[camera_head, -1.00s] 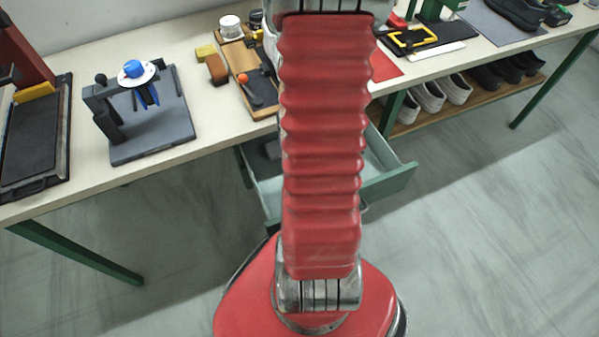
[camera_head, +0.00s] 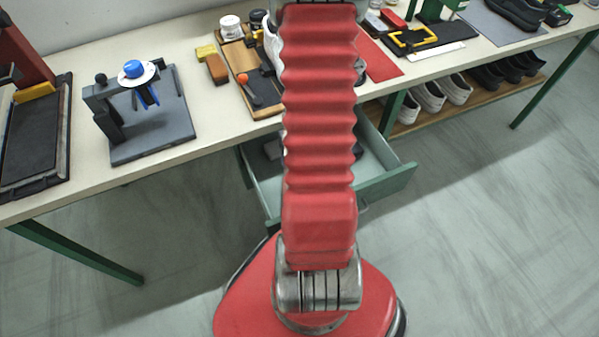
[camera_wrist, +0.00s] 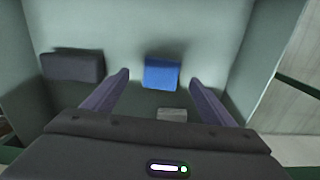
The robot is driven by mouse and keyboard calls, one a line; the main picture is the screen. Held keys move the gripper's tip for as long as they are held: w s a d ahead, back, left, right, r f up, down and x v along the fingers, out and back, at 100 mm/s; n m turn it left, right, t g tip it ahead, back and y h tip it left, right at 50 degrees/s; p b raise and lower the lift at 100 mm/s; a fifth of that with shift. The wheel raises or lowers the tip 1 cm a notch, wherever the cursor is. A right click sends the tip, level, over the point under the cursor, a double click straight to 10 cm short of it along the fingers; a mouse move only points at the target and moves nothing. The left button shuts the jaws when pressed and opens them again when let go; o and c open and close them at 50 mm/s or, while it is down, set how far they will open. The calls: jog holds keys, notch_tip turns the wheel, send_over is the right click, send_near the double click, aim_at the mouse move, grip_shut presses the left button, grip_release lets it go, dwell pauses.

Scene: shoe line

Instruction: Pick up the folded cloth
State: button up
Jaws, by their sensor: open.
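A small blue block-shaped piece, which looks like the folded cloth (camera_wrist: 161,72), lies on the floor of the open drawer (camera_wrist: 140,25) in the wrist view. My gripper (camera_wrist: 160,79) is open above the drawer, with one finger to each side of the blue piece in the picture. The fingers appear apart from it. In the head view the drawer (camera_head: 388,184) stands pulled out under the table, and my red arm covers part of it. The gripper and the cloth are hidden there.
A dark grey block (camera_wrist: 72,66) lies left of the cloth in the drawer, and a light grey piece (camera_wrist: 172,114) lies nearer my gripper body. The drawer walls close in around them. The table (camera_head: 215,140) above carries a clamp stand (camera_head: 150,125) and shoe tools.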

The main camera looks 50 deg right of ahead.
jog(key=shift+f, duration=0.1)
jog(key=shift+a+f, duration=0.15)
jog(key=shift+f, duration=0.65)
jog(key=shift+a+f, duration=0.15)
jog(key=shift+f, duration=1.55)
jog(key=c, duration=1.1)
jog(key=shift+r, duration=5.05)
